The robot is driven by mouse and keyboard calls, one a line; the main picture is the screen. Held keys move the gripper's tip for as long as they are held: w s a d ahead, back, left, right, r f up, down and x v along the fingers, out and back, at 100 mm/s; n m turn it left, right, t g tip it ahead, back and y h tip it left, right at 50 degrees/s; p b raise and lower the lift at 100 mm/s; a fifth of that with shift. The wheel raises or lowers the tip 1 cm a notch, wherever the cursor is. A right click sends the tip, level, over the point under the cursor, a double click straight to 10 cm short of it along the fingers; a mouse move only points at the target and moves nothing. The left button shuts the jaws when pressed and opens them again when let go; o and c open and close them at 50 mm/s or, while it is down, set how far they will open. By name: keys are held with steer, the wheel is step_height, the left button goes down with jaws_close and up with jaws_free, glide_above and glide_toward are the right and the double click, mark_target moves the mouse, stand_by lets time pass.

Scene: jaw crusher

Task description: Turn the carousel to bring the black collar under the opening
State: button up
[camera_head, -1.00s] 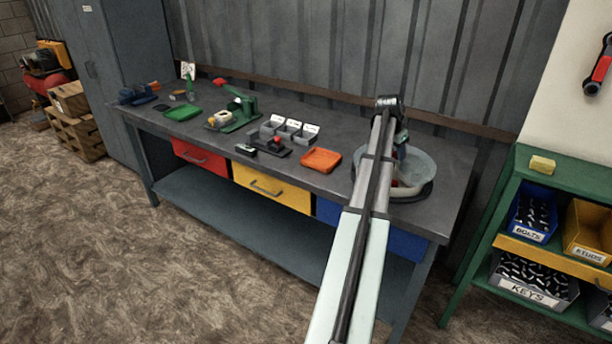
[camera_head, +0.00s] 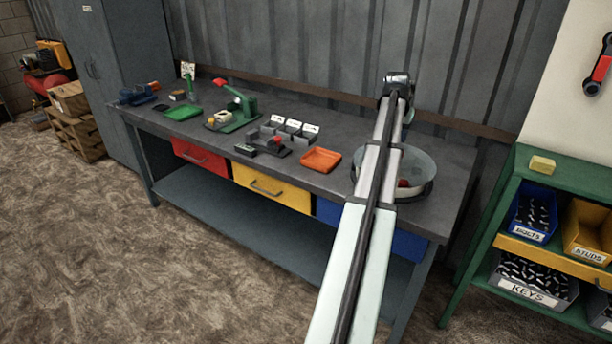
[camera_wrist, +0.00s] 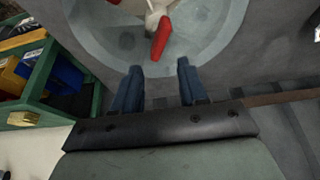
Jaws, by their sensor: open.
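The carousel appears to be the round pale-grey dish (camera_head: 422,163) at the right end of the workbench, partly hidden by my arm. A small red part (camera_head: 403,183) shows inside it. In the wrist view the dish (camera_wrist: 218,32) fills the top, with a red handle-like part (camera_wrist: 160,38) on a whitish piece near its middle. My gripper (camera_wrist: 161,82) is open and empty, its two dark-blue fingers apart near the dish's rim in that picture; I cannot tell the height between them. I cannot make out the black collar or the opening.
An orange tray (camera_head: 321,160) lies left of the dish, with grey bins (camera_head: 289,131) and a green press (camera_head: 240,104) farther left. A green shelf (camera_head: 575,172) with labelled bins stands to the right. The corrugated wall is close behind the bench.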

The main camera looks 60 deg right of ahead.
steer(key=a+v, duration=0.1)
steer(key=v, duration=0.3)
steer(key=w+a+f+n, duration=0.1)
steer(key=w+a+f, duration=0.4)
steer(key=w+f, duration=0.1)
steer(key=w+a+f+n+y, duration=0.1)
steer(key=w+a+f+n, duration=0.1)
steer(key=w+a+f, duration=0.3)
steer(key=w+a+f+n+t, duration=0.1)
steer(key=w+a+f, duration=0.4)
steer(key=w, duration=0.7)
steer(key=shift+w+a+f+n+y, duration=0.3)
steer(key=shift+f+n+y, duration=0.15)
steer(key=shift+f, duration=0.95)
steer(key=shift+c, duration=0.2)
